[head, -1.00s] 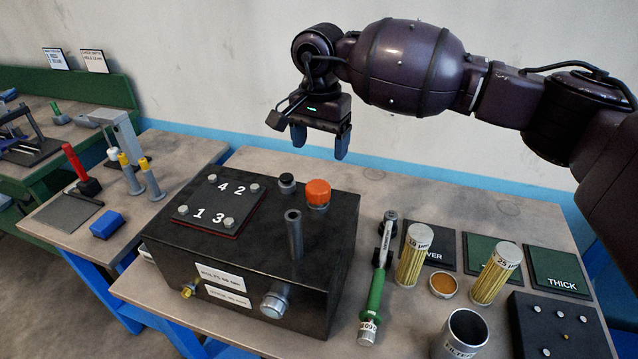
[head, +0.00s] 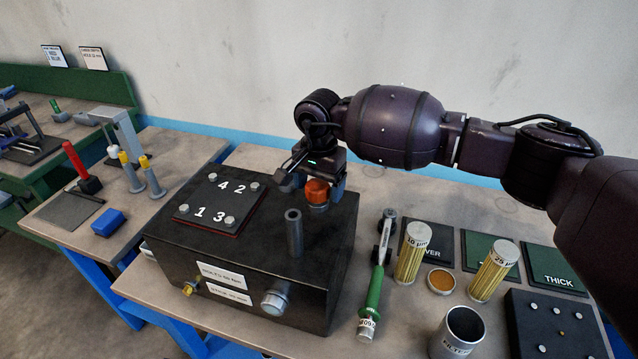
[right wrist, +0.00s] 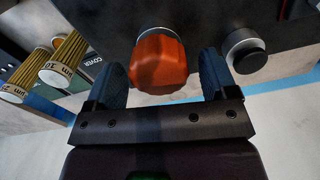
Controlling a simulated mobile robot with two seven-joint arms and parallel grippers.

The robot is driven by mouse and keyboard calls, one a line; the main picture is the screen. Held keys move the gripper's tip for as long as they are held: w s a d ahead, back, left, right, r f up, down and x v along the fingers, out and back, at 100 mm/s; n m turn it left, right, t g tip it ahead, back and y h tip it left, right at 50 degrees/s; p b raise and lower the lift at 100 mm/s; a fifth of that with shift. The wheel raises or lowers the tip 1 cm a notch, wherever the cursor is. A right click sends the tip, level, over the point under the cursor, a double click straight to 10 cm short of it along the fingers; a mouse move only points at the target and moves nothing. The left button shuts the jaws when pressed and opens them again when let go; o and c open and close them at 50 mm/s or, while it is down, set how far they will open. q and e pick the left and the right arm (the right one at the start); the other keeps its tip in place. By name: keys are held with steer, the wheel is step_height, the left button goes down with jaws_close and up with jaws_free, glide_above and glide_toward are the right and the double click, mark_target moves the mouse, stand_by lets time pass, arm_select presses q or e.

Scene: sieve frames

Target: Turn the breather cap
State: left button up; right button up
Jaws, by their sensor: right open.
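The orange breather cap (head: 317,192) sits on top of the black box (head: 255,250), near its back right corner. My right gripper (head: 314,186) is down at the cap with its jaws open. In the right wrist view the orange cap (right wrist: 159,64) lies between the two blue fingers of the gripper (right wrist: 162,78), with a visible gap on the right side and a narrower one on the left. My left gripper is out of view.
An upright grey pipe (head: 294,232) rises from the box in front of the orange cap.

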steer(key=c, duration=0.9)
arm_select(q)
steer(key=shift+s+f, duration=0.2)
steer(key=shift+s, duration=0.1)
